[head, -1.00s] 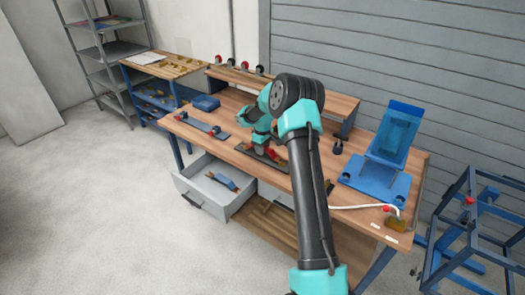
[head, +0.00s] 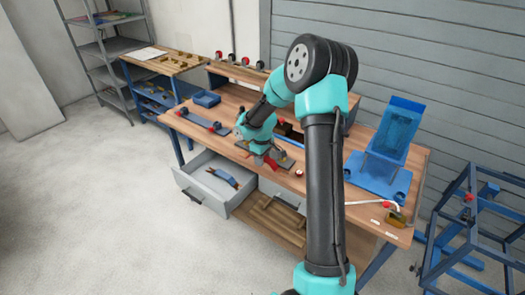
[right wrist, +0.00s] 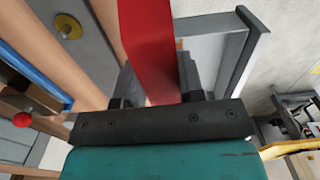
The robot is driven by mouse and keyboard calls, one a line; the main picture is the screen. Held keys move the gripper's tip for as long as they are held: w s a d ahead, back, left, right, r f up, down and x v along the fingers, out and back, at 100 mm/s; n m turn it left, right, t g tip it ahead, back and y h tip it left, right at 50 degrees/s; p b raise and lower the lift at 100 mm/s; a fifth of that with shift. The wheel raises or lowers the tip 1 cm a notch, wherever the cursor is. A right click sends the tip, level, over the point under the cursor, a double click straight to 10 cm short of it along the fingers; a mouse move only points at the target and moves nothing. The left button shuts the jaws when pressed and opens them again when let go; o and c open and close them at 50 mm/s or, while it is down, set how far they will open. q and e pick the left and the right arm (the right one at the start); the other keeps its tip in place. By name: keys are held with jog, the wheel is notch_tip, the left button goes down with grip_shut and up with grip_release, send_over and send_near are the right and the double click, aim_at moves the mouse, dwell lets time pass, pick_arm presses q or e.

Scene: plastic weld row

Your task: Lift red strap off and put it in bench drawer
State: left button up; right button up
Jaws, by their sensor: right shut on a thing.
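My right gripper (head: 265,155) is shut on the red strap (head: 271,162), over the front part of the bench. In the right wrist view the red strap (right wrist: 149,40) runs up between the dark jaws, and the gripper's teal body covers the bottom. A dark grey plate (head: 240,146) lies on the bench beneath the gripper, partly hidden by it. My left gripper is not in view.
A blue tilted stand (head: 395,130) is on the bench's right. A blue box (head: 206,98) and a grey plate with red knobs (head: 203,121) are on its left. A small red-topped round piece (head: 299,173) lies near the front edge. A blue frame (head: 470,225) stands at far right.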

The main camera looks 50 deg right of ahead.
jog(key=shift+s+a+r, duration=0.1)
jog(key=shift+s+a, duration=0.85)
jog(key=shift+a, duration=0.05)
jog(key=shift+w, duration=0.15)
